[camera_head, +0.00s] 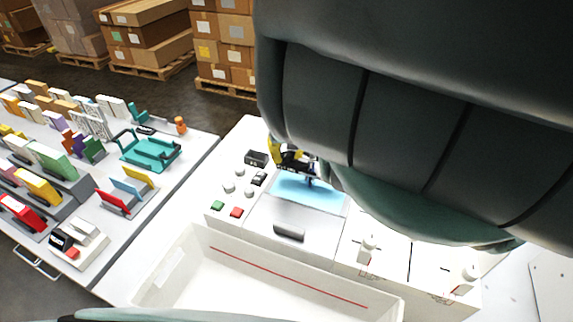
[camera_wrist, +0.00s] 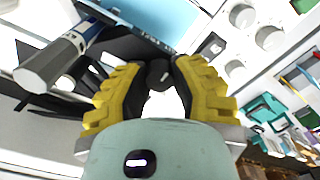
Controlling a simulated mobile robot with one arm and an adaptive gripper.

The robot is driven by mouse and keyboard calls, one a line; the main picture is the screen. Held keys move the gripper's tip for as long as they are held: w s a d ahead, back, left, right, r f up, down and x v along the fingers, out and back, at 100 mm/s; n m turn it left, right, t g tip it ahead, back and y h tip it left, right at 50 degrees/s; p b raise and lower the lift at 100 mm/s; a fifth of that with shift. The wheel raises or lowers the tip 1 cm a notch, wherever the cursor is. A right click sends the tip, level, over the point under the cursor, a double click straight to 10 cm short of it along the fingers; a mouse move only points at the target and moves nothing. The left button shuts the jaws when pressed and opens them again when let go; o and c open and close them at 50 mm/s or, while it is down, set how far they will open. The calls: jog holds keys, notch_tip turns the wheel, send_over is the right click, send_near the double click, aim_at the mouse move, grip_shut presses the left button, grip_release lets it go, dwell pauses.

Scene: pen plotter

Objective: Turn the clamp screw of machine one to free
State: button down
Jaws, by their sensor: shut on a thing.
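Machine one is the white plotter (camera_head: 225,226) with a light blue sheet (camera_head: 312,195) on its bed; the sheet also shows at the top of the wrist view (camera_wrist: 165,16). My gripper (camera_head: 294,160) is over the back of the bed, partly hidden by my arm. In the wrist view its yellow fingers with black pads (camera_wrist: 158,80) close around a small dark knob (camera_wrist: 158,72), which looks like the clamp screw. Its turned position cannot be told. A pen-like grey and blue body (camera_wrist: 52,62) stands to the left of the fingers, apart from them.
Green (camera_head: 217,206) and red (camera_head: 236,212) buttons and several grey knobs (camera_head: 228,188) line the machine's left side. A white tray (camera_head: 165,275) stands in front. A left table (camera_head: 115,225) holds many coloured items, including a teal holder (camera_head: 150,150). Boxes on pallets stand behind.

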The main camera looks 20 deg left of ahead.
jog(key=n+b, duration=0.1)
jog(key=n, duration=0.4)
jog(key=shift+d+f, duration=0.1)
jog(key=shift+n+b, duration=0.75)
jog(key=shift+n, duration=1.65)
jog(key=c, duration=0.7)
grip_release()
jog(key=shift+r, duration=0.2)
